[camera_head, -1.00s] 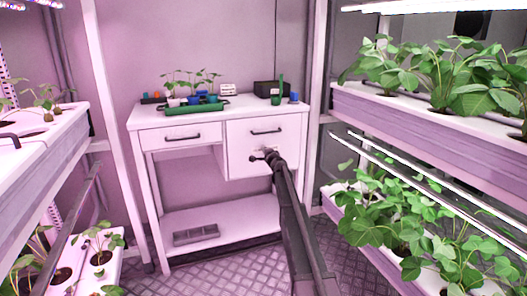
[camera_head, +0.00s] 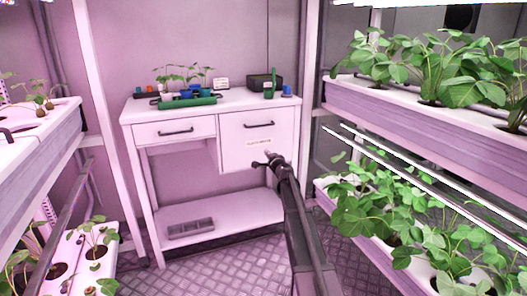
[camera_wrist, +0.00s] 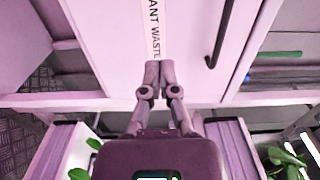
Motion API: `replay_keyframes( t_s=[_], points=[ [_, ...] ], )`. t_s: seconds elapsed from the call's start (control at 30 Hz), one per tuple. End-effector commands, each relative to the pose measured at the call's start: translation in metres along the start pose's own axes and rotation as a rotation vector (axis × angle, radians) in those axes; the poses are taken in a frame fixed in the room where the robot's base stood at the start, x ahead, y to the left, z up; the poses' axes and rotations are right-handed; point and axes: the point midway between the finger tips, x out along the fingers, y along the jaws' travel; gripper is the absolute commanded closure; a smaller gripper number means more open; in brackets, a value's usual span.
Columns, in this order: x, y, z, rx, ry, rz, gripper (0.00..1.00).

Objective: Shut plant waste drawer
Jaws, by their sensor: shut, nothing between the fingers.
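The plant waste drawer (camera_head: 238,152) is the deep white drawer at the right of the white cabinet, with a dark bar handle (camera_head: 258,124) and a printed label (camera_head: 259,141). Its front looks about level with the cabinet face; a small gap cannot be ruled out. My gripper (camera_head: 262,164) is shut and empty, in front of the drawer front, below the label. In the wrist view the shut fingertips (camera_wrist: 159,68) are at the end of the label (camera_wrist: 155,22), with the handle (camera_wrist: 215,35) to the right. Whether they touch the front cannot be told.
A shallower drawer (camera_head: 172,132) is at the left, with an open shelf (camera_head: 230,212) below. Plant racks flank the cabinet at left (camera_head: 60,142) and right (camera_head: 425,115). The patterned floor before it is clear.

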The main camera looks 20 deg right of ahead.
Motion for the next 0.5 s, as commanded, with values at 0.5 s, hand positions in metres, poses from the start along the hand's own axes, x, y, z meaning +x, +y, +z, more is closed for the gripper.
replay_keyframes(
  t_s=[0.5],
  points=[
    [-0.0127,0.0000,0.0015,0.000,-0.002,0.000,1.00]
  ],
)
